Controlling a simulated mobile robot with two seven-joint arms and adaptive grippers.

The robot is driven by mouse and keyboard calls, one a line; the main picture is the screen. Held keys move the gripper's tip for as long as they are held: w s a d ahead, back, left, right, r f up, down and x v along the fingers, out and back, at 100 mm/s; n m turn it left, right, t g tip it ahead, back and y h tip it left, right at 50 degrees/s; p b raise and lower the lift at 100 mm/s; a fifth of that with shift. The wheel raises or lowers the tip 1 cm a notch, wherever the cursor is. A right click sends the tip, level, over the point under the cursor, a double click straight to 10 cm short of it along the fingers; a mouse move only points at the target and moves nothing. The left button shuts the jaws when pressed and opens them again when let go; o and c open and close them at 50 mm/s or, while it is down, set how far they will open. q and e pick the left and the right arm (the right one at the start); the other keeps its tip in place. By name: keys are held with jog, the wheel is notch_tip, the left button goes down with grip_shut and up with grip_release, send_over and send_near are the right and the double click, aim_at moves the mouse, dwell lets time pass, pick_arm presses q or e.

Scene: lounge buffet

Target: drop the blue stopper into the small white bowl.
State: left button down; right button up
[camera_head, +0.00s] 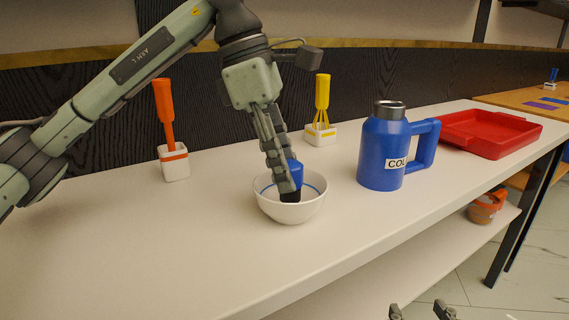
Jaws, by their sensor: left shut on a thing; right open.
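The small white bowl (290,212), with a blue line inside its rim, stands upright on the white counter. My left gripper (289,186) points down into the bowl's opening, shut on the blue stopper (296,176). The stopper has a dark lower end and is held within the bowl's rim; whether it touches the bowl's bottom I cannot tell. The fingers hide part of the stopper. A blue jug (380,155) with an open metal neck and a partly readable label stands right of the bowl. My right gripper (420,312) shows only its fingertips at the bottom edge, apart and empty.
An orange utensil (165,115) and a yellow whisk (322,95) stand in white holders behind the bowl. A red tray (490,132) lies right of the jug. An orange pot (486,207) sits on the lower shelf. The counter's (130,260) front left is clear.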

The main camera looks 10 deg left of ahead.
pick_arm(q)
jog(key=shift+f+b, duration=0.45)
jog(key=shift+f, duration=0.15)
dwell(0.3)
jog(key=c, duration=1)
grip_release()
jog(key=shift+c, duration=0.2)
jog(key=v, duration=1.2)
